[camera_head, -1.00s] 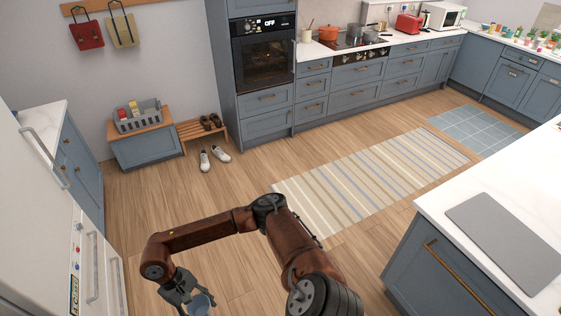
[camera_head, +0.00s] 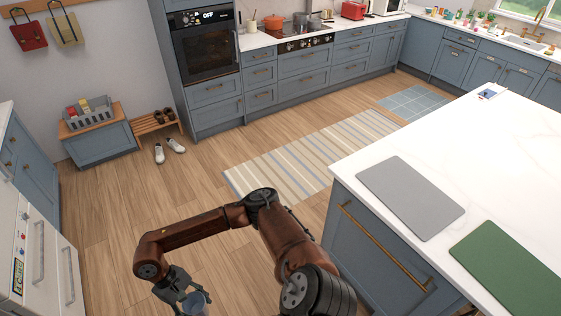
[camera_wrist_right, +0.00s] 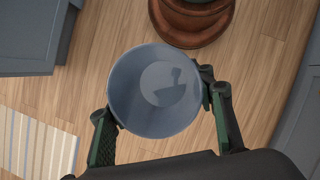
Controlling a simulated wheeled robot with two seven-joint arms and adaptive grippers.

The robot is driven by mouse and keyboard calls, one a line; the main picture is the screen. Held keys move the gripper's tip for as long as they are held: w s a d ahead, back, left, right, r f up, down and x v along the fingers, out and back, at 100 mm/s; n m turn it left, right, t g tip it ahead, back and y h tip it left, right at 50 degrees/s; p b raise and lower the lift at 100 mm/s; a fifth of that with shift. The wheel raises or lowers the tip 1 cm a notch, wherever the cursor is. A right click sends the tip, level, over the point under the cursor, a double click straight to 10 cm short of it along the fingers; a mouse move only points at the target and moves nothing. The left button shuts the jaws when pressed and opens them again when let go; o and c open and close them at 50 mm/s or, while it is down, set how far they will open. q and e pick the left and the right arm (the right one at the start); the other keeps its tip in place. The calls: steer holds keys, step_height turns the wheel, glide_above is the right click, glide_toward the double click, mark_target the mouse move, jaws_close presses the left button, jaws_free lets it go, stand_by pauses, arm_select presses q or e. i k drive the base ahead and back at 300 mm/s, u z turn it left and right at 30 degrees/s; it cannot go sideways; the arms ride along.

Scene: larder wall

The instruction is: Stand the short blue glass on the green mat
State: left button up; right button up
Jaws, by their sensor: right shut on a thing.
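The short blue glass (camera_head: 197,303) is held in my right gripper (camera_head: 186,296), low in the head view and over the floor. In the right wrist view I look into the glass's round open mouth (camera_wrist_right: 155,92); it looks empty, with a finger on each side of it. The right gripper is shut on it. The green mat (camera_head: 508,272) lies on the white island top at the lower right, cut by the picture edge and bare where it shows. The glass is well left of the mat and apart from it. My left gripper is out of view.
A grey mat (camera_head: 410,197) lies on the white island top (camera_head: 450,135), beside the green mat. The island's blue drawer front (camera_head: 375,240) stands between my right arm and the mats. A striped rug (camera_head: 300,155) lies on the open wooden floor.

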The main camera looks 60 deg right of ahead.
mark_target(493, 233)
steer(key=k, duration=1.05)
steer(key=z, duration=1.75)
